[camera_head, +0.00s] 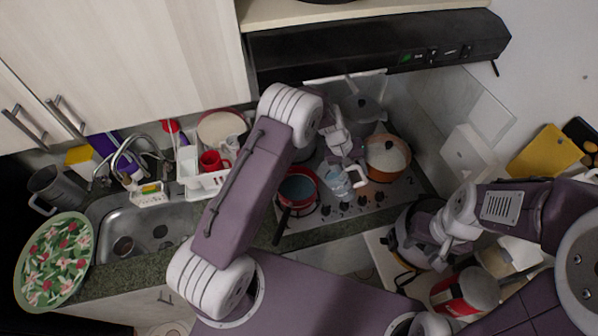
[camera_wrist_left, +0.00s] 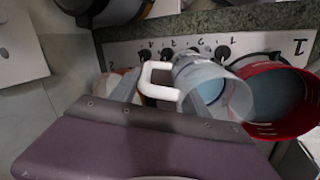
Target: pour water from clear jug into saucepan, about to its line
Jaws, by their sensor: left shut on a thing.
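The clear jug (camera_head: 339,187) with a white handle (camera_head: 358,177) is held above the stove, just right of the red saucepan (camera_head: 298,187). My left gripper (camera_head: 347,164) is shut on the jug's handle. In the left wrist view the jug (camera_wrist_left: 197,74) shows bluish content, and its mouth overlaps the near side of the red saucepan (camera_wrist_left: 275,100). The saucepan's inside looks blue-grey; its line and water level cannot be made out. I cannot tell whether water is flowing. My right gripper (camera_head: 437,236) is at the right, away from the jug; its fingers are unclear.
An orange pot (camera_head: 386,158) with pale contents stands right of the jug, and a grey pot (camera_head: 362,108) stands behind. The saucepan's dark handle (camera_head: 281,228) points toward the front counter edge. A dish rack (camera_head: 205,180) and sink (camera_head: 150,225) lie left. A red canister (camera_head: 452,294) is at lower right.

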